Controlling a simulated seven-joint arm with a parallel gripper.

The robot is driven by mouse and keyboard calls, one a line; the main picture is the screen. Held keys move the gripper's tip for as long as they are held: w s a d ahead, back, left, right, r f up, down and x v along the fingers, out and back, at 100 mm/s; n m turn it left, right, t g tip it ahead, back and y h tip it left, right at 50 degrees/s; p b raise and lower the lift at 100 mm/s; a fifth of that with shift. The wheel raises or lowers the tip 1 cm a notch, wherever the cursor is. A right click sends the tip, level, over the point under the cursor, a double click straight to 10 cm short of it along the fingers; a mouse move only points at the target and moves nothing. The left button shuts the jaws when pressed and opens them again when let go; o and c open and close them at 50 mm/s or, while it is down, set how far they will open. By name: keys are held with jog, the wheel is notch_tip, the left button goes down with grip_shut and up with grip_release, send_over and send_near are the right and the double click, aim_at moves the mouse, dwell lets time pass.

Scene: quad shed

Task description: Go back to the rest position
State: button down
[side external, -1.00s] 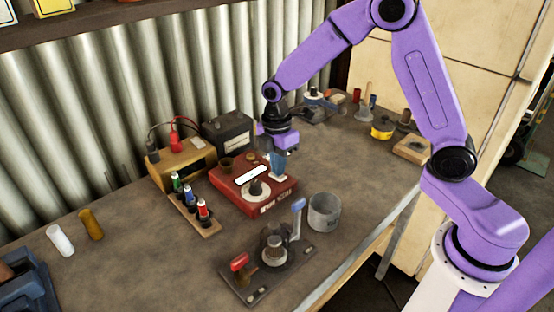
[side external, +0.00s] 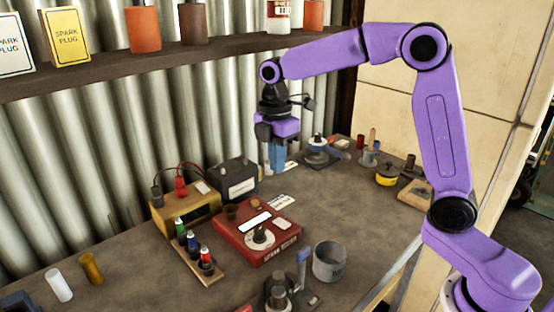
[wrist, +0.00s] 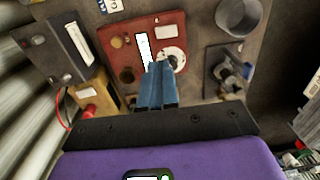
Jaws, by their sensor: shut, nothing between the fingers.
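My gripper (side external: 277,160) hangs from the purple arm, pointing down, high above the back of the bench. Its blue fingers are together with nothing between them. In the wrist view the shut fingers (wrist: 158,70) show over the red box, well above it. The red box (side external: 285,241) has a white display and a round dial, and stands on the bench below and in front of the gripper. My gripper touches nothing that I can see.
A yellow-tan box (side external: 185,212) with red and black leads and a dark box (side external: 236,181) stand left of the red box. A rack of small bottles (side external: 194,255), a grey cup (side external: 329,261) and a clamp fixture (side external: 280,290) stand nearer. A shelf (side external: 130,60) runs along the wall.

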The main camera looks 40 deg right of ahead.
dwell(0.3)
jog(key=s+d+f+m, duration=0.2)
jog(key=s, duration=1.3)
jog(key=s+d+f+m, duration=0.2)
jog(key=s+f+m, duration=0.1)
jog(key=s, duration=1.2)
jog(key=shift+s+t, duration=0.3)
jog(key=shift+s, duration=0.1)
